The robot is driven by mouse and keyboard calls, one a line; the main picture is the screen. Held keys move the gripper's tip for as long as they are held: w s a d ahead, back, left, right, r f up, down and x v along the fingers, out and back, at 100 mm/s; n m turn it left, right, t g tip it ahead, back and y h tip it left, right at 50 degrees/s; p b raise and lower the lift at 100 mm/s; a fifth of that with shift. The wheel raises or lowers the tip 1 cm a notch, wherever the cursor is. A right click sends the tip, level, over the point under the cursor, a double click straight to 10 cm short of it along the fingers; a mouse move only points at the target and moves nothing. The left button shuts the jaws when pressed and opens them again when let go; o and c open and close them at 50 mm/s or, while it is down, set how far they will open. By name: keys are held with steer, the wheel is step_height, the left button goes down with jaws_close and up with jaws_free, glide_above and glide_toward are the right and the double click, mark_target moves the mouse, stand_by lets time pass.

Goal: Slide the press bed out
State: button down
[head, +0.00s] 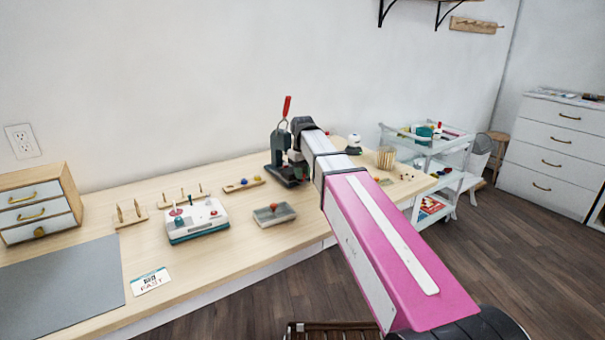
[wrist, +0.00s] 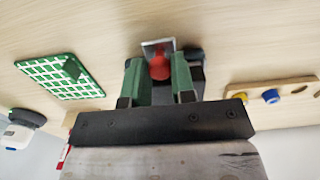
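The press (head: 277,150) stands on the wooden table in the head view, dark green with an upright red lever handle. My arm reaches over to it and covers its right side. In the wrist view my gripper (wrist: 157,68) is open, with its two green fingers apart. A red knob (wrist: 160,70) shows between the fingertips, in front of a small grey metal plate (wrist: 155,45), which looks like the press bed. I cannot tell whether the fingers touch the knob. Dark press parts lie behind the fingers.
A wooden tray with coloured pieces (head: 243,185) lies left of the press. A box with a red knob (head: 274,214) and a white machine (head: 197,219) stand nearer. A green gridded mat (wrist: 60,76) lies beside the gripper in the wrist view. A white cart (head: 425,150) stands right of the table.

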steer(key=s+d, duration=0.1)
steer(key=s, duration=0.1)
steer(key=s+d, duration=0.2)
steer(key=s, duration=0.1)
steer(key=s+d, duration=0.2)
steer(key=shift+s, duration=0.25)
steer(key=c, duration=1)
jaws_free()
steer(key=shift+o, duration=0.2)
step_height(320, 180, up, 11)
steer(key=shift+f, duration=0.1)
